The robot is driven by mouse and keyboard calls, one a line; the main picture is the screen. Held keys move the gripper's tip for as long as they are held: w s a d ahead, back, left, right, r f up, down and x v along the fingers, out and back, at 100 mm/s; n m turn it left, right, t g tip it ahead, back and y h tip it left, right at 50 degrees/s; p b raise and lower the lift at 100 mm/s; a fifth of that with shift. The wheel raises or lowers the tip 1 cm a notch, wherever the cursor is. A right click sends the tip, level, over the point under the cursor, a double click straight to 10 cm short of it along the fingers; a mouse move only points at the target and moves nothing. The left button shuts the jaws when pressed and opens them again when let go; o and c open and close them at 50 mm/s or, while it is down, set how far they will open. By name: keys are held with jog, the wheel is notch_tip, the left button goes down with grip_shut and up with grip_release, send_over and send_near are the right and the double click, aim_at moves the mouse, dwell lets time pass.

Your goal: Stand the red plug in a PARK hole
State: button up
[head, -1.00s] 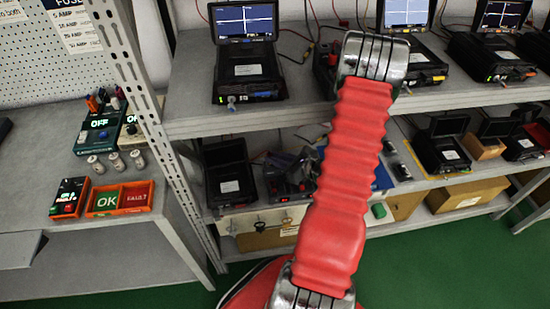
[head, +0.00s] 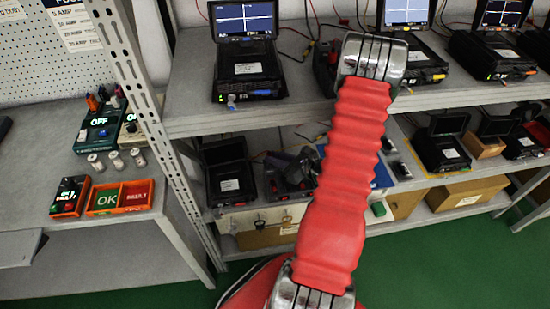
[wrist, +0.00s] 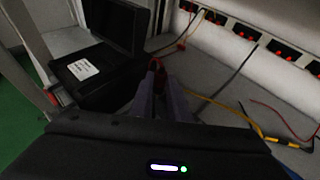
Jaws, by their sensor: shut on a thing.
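My gripper (wrist: 160,82) shows in the wrist view with its two purple-grey fingers close together. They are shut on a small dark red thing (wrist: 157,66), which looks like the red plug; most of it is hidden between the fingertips. In the head view my gripper (head: 301,167) is a dark shape at the lower shelf, partly behind my red arm, and the plug cannot be made out there. No PARK label or hole can be read in either view.
A black open-lidded case (head: 230,172) stands left of my gripper on the lower shelf; it also shows in the wrist view (wrist: 95,68). Yellow and red leads (wrist: 215,103) lie to the right. The upper shelf (head: 190,124) is above. Cardboard boxes (head: 465,193) stand below.

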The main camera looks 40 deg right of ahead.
jog(key=shift+f, duration=0.3)
dwell(0.4)
jog(key=o, duration=1.3)
jog(key=shift+o, duration=0.2)
jog(key=shift+r, duration=0.1)
jog(key=shift+r, duration=2.65)
